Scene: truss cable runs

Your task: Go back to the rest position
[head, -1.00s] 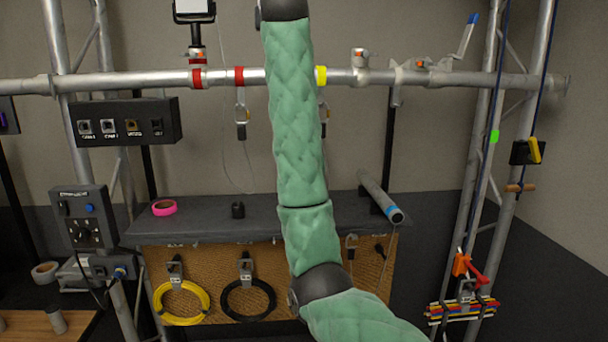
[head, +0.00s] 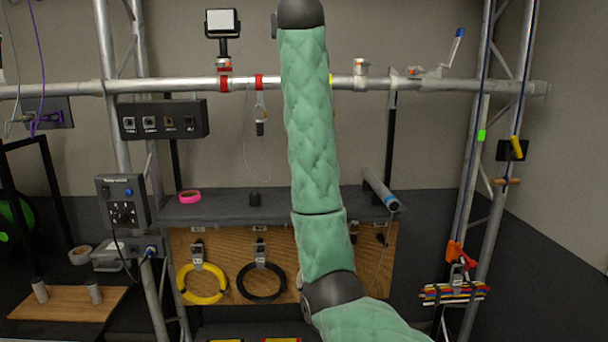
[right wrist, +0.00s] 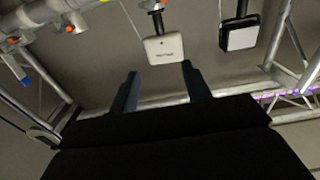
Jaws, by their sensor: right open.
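My right arm (head: 315,130), in a green padded sleeve, rises through the middle of the head view and passes in front of the truss bar. Its gripper is beyond the top edge there. In the right wrist view my right gripper (right wrist: 158,88) is open, its two dark fingers apart with nothing between them. A white box-shaped device (right wrist: 163,48) hangs beyond the fingertips; I cannot tell its exact distance. My left arm and gripper are in neither view.
The horizontal truss bar (head: 440,84) spans the head view. A dark shelf (head: 225,205) carries pink tape (head: 190,196) and a grey tube (head: 380,190). Yellow (head: 201,284) and black (head: 262,281) cable coils hang below. A dark lamp-like device (right wrist: 239,34) hangs near the right gripper.

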